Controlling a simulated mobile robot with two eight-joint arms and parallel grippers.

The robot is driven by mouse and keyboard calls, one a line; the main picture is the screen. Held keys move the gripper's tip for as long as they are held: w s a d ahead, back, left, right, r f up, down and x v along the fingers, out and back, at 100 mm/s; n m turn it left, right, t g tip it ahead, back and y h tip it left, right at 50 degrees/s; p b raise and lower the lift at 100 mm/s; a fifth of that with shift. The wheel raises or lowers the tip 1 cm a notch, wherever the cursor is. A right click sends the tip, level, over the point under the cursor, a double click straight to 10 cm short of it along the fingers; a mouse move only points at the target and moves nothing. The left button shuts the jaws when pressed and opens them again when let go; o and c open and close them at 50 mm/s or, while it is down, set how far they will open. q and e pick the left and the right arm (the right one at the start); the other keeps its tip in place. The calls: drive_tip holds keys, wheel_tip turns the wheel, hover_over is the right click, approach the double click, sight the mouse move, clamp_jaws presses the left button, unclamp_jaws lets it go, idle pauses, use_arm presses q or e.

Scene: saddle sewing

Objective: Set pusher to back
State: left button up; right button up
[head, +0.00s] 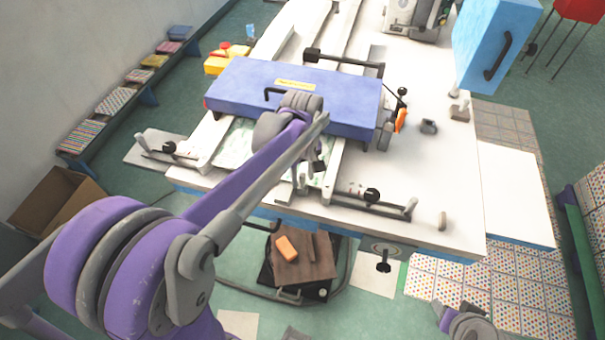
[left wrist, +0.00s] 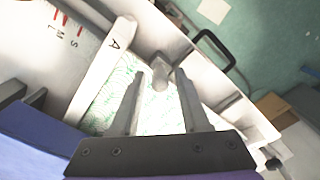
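My left gripper (head: 299,188) is open, its fingers pointing down over the near edge of the white sewing table. In the left wrist view its two fingers (left wrist: 162,78) stand apart. A short grey peg with a rounded end (left wrist: 159,82) shows between the fingertips; I see no contact. It may be the pusher, but I cannot tell for sure. It sits by a green-patterned sheet (left wrist: 112,85) beside a white rail marked A (left wrist: 103,62). Part of my right arm (head: 466,324) shows at the bottom right; its fingers are not clear.
A blue slab with a black handle (head: 235,88) lies across the table behind my gripper. A rod with a black knob (head: 371,195) runs along the near right edge. A blue box (head: 492,45) stands at back right.

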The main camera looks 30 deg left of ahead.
use_arm(q)
clamp_jaws()
idle(1.2)
